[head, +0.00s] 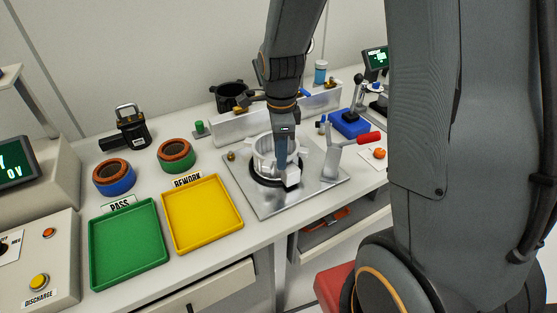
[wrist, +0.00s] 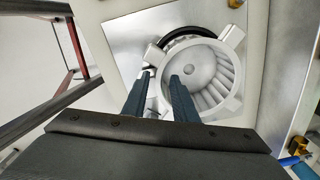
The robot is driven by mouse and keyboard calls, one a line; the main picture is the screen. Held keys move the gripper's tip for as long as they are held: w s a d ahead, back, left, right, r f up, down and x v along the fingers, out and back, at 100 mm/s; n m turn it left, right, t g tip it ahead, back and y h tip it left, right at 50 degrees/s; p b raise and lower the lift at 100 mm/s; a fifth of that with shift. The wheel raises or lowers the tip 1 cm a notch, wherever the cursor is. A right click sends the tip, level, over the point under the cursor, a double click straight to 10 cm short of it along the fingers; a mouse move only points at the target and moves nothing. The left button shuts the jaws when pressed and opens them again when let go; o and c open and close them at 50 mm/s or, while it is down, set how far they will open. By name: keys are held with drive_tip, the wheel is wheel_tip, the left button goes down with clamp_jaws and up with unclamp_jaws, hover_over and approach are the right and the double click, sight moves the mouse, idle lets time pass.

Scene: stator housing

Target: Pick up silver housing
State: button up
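The silver housing (head: 265,150) is a round, hollow, light-metal part with lugs and inner fins. It stands at a black ring on a square metal plate (head: 253,201). In the wrist view the housing (wrist: 213,93) shows its open inside, right of centre. My gripper (head: 287,172) points down at the near side of the housing and hides part of it. In the wrist view my gripper's two dark fingers (wrist: 160,82) are apart, with the housing's wall showing between them. The right finger overlaps the housing's opening and the left one lies outside its rim. I cannot tell whether they touch the wall.
A red-handled clamp (head: 345,146) stands close on the right of the plate. A yellow tray (head: 203,233) and a green tray (head: 128,276) lie to the left. Two wound rings (head: 176,157) and a black part (head: 231,97) stand behind.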

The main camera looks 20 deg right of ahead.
clamp_jaws()
drive_tip(key=shift+w, duration=0.1)
idle(1.2)
